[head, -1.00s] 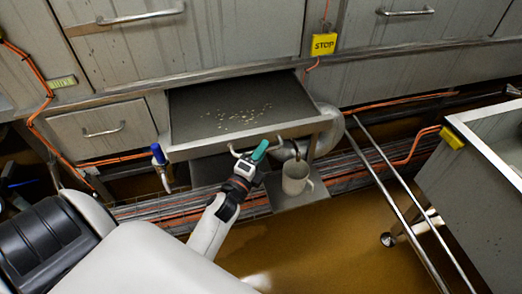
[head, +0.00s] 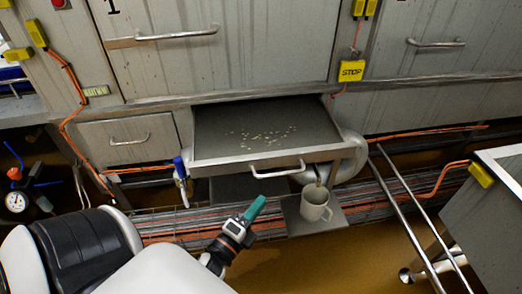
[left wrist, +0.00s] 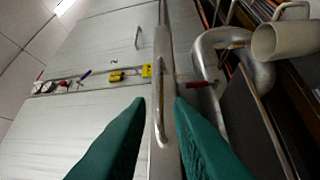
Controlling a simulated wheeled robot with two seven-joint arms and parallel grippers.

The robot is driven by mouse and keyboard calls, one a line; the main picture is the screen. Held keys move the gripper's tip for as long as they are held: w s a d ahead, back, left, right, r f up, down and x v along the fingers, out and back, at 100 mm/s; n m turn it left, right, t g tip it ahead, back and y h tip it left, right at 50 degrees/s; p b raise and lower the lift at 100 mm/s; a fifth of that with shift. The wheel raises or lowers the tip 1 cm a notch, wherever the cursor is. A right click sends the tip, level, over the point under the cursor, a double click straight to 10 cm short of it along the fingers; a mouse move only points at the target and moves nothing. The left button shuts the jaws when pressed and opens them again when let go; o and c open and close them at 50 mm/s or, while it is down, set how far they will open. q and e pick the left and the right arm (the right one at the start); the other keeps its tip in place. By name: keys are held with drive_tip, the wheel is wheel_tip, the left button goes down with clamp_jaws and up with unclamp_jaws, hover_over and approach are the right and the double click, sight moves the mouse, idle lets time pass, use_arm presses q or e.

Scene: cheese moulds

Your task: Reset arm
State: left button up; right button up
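My left gripper (head: 254,208) has green fingers and is below and in front of the pulled-out drawer (head: 258,135), apart from its handle (head: 278,171). In the left wrist view its two fingers (left wrist: 160,103) stand apart with nothing held between them. The drawer handle (left wrist: 158,118) shows beyond the gap between the fingers. The drawer holds small pale crumbs on its dark bottom. My right gripper is not in view.
A pale mug (head: 316,204) stands on a small shelf (head: 300,225) beneath a pipe (head: 351,160), right of my gripper. A blue-handled valve (head: 180,168) is at the drawer's left. Metal rails (head: 408,220) and a steel bench (head: 495,215) lie to the right.

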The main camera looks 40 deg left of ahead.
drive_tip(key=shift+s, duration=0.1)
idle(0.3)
